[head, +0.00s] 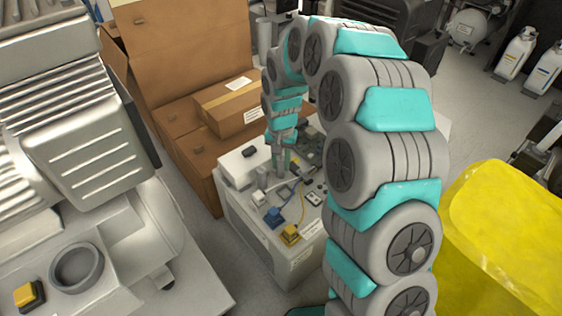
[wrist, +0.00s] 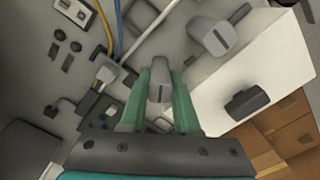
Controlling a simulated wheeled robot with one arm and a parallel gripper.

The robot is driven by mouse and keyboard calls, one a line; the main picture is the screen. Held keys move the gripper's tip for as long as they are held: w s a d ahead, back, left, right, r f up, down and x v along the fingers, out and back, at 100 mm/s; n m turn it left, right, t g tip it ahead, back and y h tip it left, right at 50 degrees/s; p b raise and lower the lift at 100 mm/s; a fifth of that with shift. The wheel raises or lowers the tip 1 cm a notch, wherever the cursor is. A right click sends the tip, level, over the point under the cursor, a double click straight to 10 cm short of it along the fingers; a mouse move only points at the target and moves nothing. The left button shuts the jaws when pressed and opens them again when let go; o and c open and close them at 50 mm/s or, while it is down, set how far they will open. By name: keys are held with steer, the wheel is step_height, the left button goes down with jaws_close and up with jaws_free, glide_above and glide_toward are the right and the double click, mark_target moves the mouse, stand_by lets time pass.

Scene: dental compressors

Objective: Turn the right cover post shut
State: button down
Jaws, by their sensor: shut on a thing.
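A grey post (wrist: 160,93) with a dark slot in its face stands between my gripper's green fingers in the wrist view. My gripper (wrist: 160,76) is shut on this post, one finger on each side. A second grey slotted post (wrist: 214,36) stands apart, up and right of the first, beside a white cover (wrist: 215,88) with a black handle (wrist: 246,103). In the head view my gripper (head: 280,168) reaches down onto the white cabinet top, where the posts are too small to make out clearly.
The white cabinet (head: 285,262) carries a blue block (head: 273,217), a yellow block (head: 291,235) and cables. Cardboard boxes (head: 195,150) stand behind it. Grey machinery (head: 75,130) is at left and a yellow bag-like thing (head: 490,240) at right. Grey floor shows between them.

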mark_target(281, 158)
steer(key=n+p, duration=0.1)
steer(key=n, duration=0.4)
steer(key=shift+n, duration=0.3)
steer(key=n+p, duration=0.1)
steer(key=n, duration=0.3)
steer(key=shift+a+n, duration=0.1)
steer(key=shift+n, duration=0.3)
steer(key=c, duration=0.9)
jaws_free()
step_height(281, 158, up, 7)
steer(key=shift+r, duration=0.4)
